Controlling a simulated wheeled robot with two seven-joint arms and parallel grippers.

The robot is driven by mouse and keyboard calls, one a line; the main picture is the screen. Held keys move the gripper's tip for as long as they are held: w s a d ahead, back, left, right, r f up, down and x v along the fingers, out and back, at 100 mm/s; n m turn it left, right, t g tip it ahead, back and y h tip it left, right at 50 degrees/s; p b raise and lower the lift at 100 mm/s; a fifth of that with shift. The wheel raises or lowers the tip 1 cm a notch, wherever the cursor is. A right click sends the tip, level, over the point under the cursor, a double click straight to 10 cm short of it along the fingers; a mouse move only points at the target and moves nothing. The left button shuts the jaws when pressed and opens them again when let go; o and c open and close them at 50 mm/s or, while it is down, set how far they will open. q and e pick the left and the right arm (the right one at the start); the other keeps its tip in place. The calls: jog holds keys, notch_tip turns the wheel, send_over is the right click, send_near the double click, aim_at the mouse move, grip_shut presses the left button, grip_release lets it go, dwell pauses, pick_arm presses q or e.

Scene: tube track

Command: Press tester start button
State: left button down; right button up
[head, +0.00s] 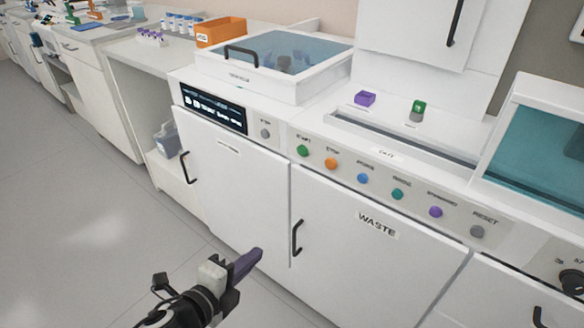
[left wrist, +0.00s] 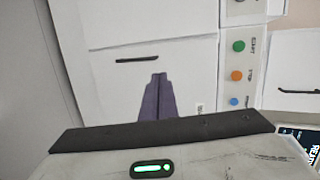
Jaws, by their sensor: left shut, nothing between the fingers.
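The tester is a white machine with a sloped front panel (head: 320,150) carrying a row of round buttons. The green start button (head: 303,151) is the leftmost of the coloured row, and it also shows in the left wrist view (left wrist: 239,46). An orange stop button (head: 331,163) sits just right of it, then a blue button (head: 363,178). My left gripper (head: 256,256) is shut and empty, low in front of the white cabinet doors, below the start button and apart from it. Its purple fingers are together in the left wrist view (left wrist: 158,98). My right gripper is out of view.
A dark display (head: 213,107) and a grey button (head: 265,133) lie left of the start button. Black door handles (head: 297,238) stick out from the cabinet fronts. A clear-lidded box (head: 285,55) stands above. The floor (head: 80,200) at left is free.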

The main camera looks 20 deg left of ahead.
pick_arm(q)
jog(key=w+a+r+m+t+h+b, duration=0.1)
jog(key=w+r+m, duration=0.2)
jog(key=r+m, duration=0.3)
jog(key=w+a+r+m+t+h+b, duration=0.1)
jog(key=w+r+m+t+h, duration=0.1)
jog(key=r+m, duration=0.5)
jog(key=w+m, duration=0.1)
jog(key=m, duration=0.5)
jog(key=shift+w+r+m+h, duration=0.2)
jog(key=shift+w+m+h, duration=0.1)
jog(key=shift+m, duration=0.1)
jog(key=p, duration=0.1)
send_near(301, 152)
jog(key=x, duration=0.4)
jog(key=shift+w+d, duration=0.2)
jog(key=shift+w, duration=0.15)
jog(key=shift+x, duration=0.8)
